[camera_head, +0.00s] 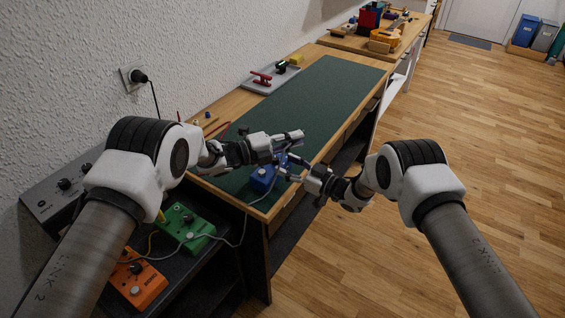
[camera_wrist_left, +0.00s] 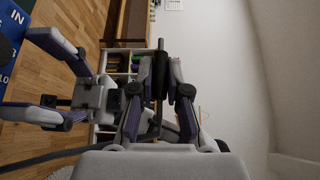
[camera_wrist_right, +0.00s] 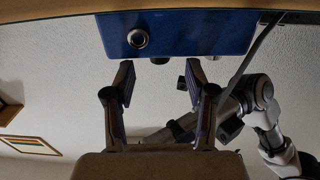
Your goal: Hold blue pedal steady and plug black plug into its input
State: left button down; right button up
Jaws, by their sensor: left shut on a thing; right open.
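The blue pedal (camera_head: 262,180) sits on the green mat near the front end of the bench. In the right wrist view its blue side (camera_wrist_right: 195,30) shows a round metal jack (camera_wrist_right: 138,39); the left wrist view shows its corner marked "IN" (camera_wrist_left: 8,45). My left gripper (camera_head: 294,137) is shut on the black plug (camera_wrist_left: 160,58), held in the air just beyond the pedal, apart from the jack. My right gripper (camera_head: 290,170) is open beside the pedal; its fingers (camera_wrist_right: 160,75) point at the jack side without visibly closing on it. The plug is too small to make out in the head view.
The bench's green mat (camera_head: 325,95) is mostly clear. A tray (camera_head: 268,78) with red and dark items stands at the wall. A green pedal (camera_head: 188,228) and an orange pedal (camera_head: 137,285) sit on a lower shelf, with a grey cable (camera_head: 236,243) running towards the bench.

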jog(key=shift+x, duration=1.45)
grip_shut()
